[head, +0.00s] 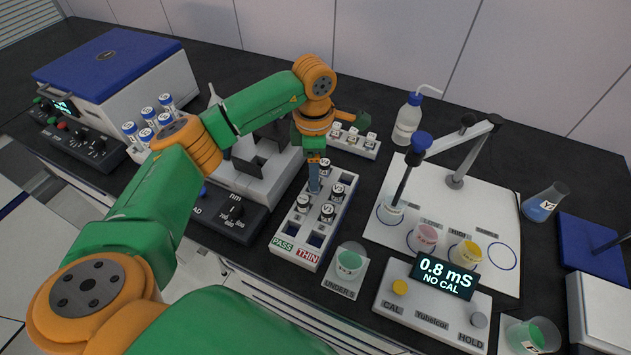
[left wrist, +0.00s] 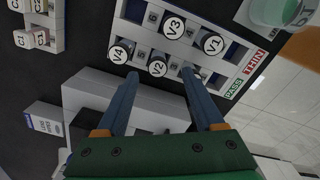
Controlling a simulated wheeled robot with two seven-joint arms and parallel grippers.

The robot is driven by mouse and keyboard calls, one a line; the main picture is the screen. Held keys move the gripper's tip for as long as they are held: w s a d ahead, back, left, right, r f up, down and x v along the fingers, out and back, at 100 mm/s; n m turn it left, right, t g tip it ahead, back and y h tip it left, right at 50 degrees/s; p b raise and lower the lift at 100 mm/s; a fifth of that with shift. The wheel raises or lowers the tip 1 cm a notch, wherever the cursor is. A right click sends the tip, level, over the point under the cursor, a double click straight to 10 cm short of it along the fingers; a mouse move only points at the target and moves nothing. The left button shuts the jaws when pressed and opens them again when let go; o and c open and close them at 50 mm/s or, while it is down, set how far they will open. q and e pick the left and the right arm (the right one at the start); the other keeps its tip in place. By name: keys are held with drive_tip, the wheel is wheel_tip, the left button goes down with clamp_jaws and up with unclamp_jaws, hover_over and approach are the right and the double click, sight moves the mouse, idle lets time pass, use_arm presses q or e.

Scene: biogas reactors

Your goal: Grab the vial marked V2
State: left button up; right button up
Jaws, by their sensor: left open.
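The vial V2 (head: 303,203) has a black-ringed white cap and stands upright in the white rack (head: 283,256). In the head view, my left gripper (head: 314,178) points down over the rack, just behind V2. Vials V4 (head: 325,167), V3 (head: 337,190) and V1 (head: 327,212) stand in the same rack. Whether the fingers touch V2 cannot be told. My right gripper is not in view.
The rack's front end carries PASS and THIN labels. A cup of green liquid (head: 350,263) stands to its right, near the conductivity meter (head: 430,305). A grey-white instrument (head: 255,180) is close on the left. Another small rack (head: 355,142) lies behind.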

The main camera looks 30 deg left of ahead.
use_arm(q)
drive_tip(key=shift+w+a+f, duration=0.1)
drive_tip(key=shift+w+f, duration=0.05)
drive_tip(key=shift+f, duration=0.6)
drive_tip(key=shift+w+a+f, duration=0.1)
drive_tip(key=shift+f, duration=0.65)
drive_tip(key=shift+s+d, duration=0.1)
drive_tip(key=shift+d, duration=0.05)
clamp_jaws()
drive_tip(key=shift+r, duration=0.1)
